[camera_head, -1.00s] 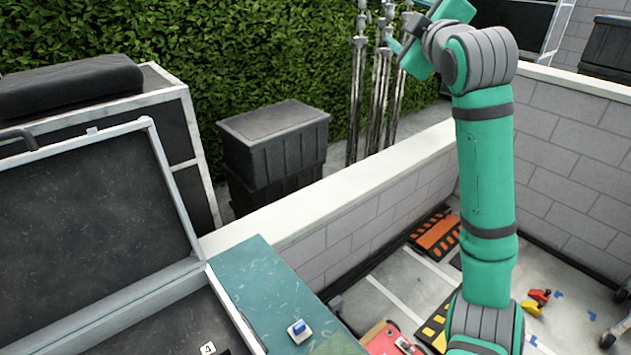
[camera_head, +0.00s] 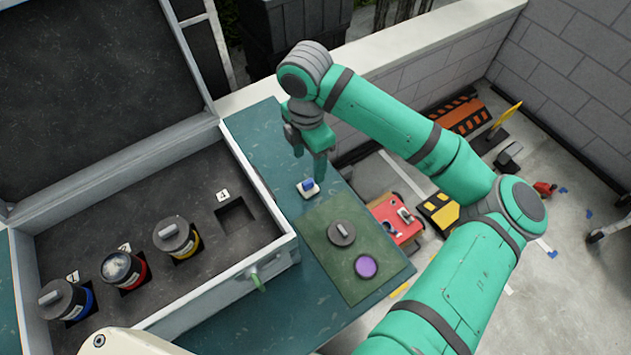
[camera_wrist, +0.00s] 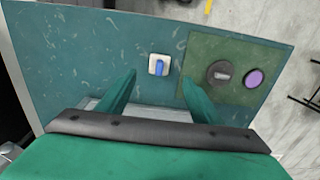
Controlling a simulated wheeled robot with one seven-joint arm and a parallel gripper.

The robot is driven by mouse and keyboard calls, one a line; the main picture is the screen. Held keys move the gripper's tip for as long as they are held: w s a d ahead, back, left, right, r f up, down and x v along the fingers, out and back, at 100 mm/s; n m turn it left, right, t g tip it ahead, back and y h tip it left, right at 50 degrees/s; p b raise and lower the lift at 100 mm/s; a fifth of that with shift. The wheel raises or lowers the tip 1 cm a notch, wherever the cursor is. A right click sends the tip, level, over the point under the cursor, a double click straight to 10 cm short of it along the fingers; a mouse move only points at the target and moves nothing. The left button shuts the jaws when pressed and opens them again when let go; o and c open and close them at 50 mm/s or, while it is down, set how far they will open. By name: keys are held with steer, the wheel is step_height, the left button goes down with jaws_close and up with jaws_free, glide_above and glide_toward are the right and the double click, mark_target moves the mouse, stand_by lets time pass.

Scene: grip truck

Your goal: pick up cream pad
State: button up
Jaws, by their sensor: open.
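The cream pad (camera_head: 309,190) is a small pale square with a blue piece on top. It lies on the teal bench top (camera_head: 257,147), just beyond the corner of a green mat. In the wrist view the cream pad (camera_wrist: 159,65) lies ahead of and between my two fingers, with bare bench around it. My gripper (camera_head: 308,165) hangs above the bench just behind the pad, fingers pointing down. In the wrist view my gripper (camera_wrist: 158,88) is open and empty, its two green fingers spread apart.
The green mat (camera_head: 335,267) holds a grey round lid (camera_head: 341,233) and a purple disc (camera_head: 366,266), close to the pad. An open case (camera_head: 140,200) with several canisters stands left of the bench. A red box (camera_head: 397,222) is on the floor beyond the bench's right edge.

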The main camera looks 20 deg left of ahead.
mark_target(309, 181)
steer(key=shift+s+f, duration=0.1)
steer(key=shift+f, duration=4.7)
steer(key=c, duration=1.1)
